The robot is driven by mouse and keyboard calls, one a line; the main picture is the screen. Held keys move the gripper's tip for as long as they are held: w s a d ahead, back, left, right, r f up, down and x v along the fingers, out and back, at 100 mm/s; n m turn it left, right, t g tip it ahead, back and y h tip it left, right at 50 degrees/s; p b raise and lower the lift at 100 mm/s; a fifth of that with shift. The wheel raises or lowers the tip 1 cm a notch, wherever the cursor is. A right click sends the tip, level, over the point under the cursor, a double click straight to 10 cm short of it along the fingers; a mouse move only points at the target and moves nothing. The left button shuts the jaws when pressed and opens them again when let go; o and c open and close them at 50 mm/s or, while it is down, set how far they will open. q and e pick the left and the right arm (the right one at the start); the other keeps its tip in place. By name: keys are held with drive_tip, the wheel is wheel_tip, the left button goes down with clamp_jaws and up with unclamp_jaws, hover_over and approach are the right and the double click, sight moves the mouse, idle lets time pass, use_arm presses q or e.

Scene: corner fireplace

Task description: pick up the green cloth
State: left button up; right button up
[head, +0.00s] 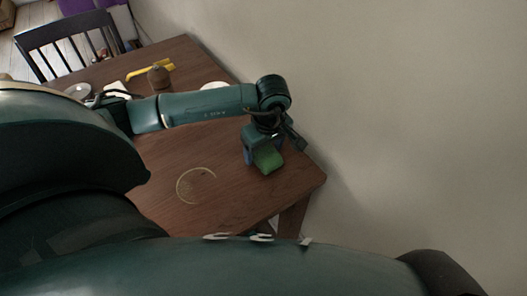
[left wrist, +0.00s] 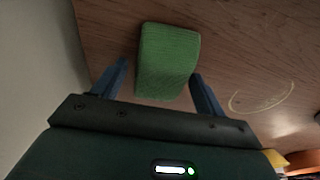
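The green cloth (head: 268,159) lies on the wooden table (head: 222,150) near its right corner. It also shows in the left wrist view (left wrist: 167,62) as a folded, ribbed green block. My left gripper (head: 262,150) points down over the cloth. In the left wrist view its two blue fingers (left wrist: 160,76) are spread apart, one on each side of the cloth's near end, with gaps between. Whether the fingertips reach the cloth's height is hard to tell. My right gripper is not in view.
A pale ring mark (head: 196,186) is on the bare table middle. A brown round object (head: 158,77), a yellow object (head: 150,68) and white dishes (head: 214,86) stand toward the far end. A dark chair (head: 70,43) is at the far left, a wall (head: 420,120) at right.

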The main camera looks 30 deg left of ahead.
use_arm(q)
drive_tip(key=c, duration=0.8)
wheel_tip(320, 180, up, 10)
idle(0.3)
